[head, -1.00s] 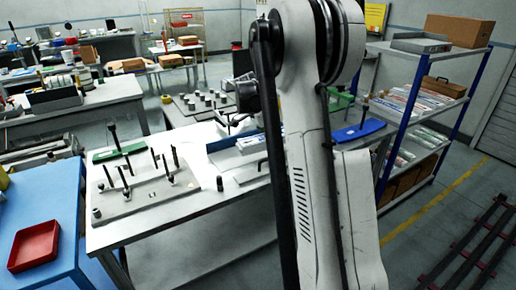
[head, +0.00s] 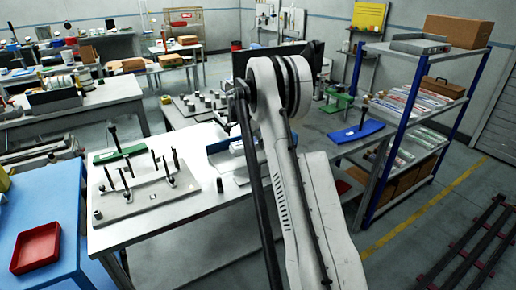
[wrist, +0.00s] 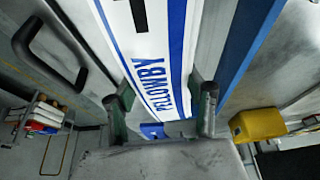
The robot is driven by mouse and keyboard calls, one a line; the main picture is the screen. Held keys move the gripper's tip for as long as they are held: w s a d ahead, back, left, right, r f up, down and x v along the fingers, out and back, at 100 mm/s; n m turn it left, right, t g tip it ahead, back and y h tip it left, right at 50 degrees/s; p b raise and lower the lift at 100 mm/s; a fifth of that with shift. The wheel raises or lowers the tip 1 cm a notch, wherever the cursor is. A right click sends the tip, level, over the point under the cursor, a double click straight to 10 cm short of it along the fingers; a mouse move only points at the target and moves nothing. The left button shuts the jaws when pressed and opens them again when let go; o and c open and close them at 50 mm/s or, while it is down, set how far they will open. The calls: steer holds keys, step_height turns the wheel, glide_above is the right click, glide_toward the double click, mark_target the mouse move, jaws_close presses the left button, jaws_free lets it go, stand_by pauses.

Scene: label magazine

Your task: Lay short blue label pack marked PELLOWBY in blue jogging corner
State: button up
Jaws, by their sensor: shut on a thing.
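The label pack marked PELLOWBY (wrist: 160,60) is white with blue stripes and blue lettering. In the wrist view it lies between the two fingers of my gripper (wrist: 163,100), which is shut on it.
A blue-edged long part (wrist: 247,40) runs close beside the pack. A yellow object (wrist: 258,124) is at the right. A pegged plate (head: 145,188) and a green plate with a post (head: 118,152) occupy the bench's left. A blue-posted shelf (head: 440,50) stands right.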

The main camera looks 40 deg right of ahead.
mark_target(258, 148)
steer(key=shift+f, duration=1.8)
steer(key=shift+f, duration=0.2)
steer(key=o, duration=1.4)
steer(key=shift+r, duration=0.1)
steer(key=shift+o, duration=0.2)
